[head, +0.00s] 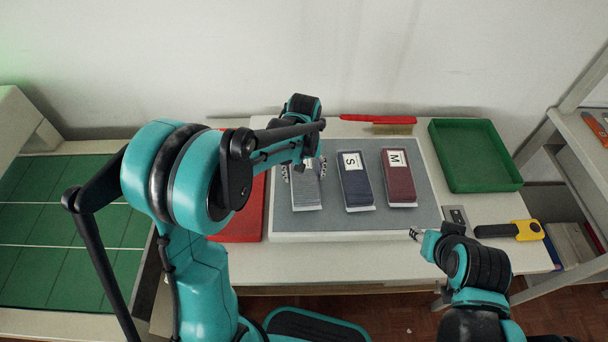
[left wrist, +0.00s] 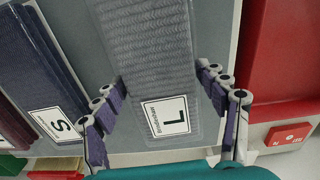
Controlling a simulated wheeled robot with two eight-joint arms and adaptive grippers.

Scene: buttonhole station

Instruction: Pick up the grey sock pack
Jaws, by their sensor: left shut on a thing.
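The grey sock pack (head: 306,192) lies on the grey mat (head: 428,212), left of a navy pack marked S and a maroon pack marked M. In the left wrist view the grey pack (left wrist: 150,55) shows ribbed grey knit and a white label with L. My left gripper (head: 304,170) is over its far end in the head view, one finger on each side, shut on the pack. The fingers also show in the left wrist view (left wrist: 163,100). My right gripper (head: 416,234) is by the mat's front right corner; its jaws are too small to judge.
The navy pack (head: 356,183) and maroon pack (head: 399,181) lie close by. A red tray (head: 252,222) is left of the mat, a green tray (head: 476,185) at the back right. A red-handled brush (head: 380,120) lies behind; a yellow-and-black tool (head: 512,230) lies right.

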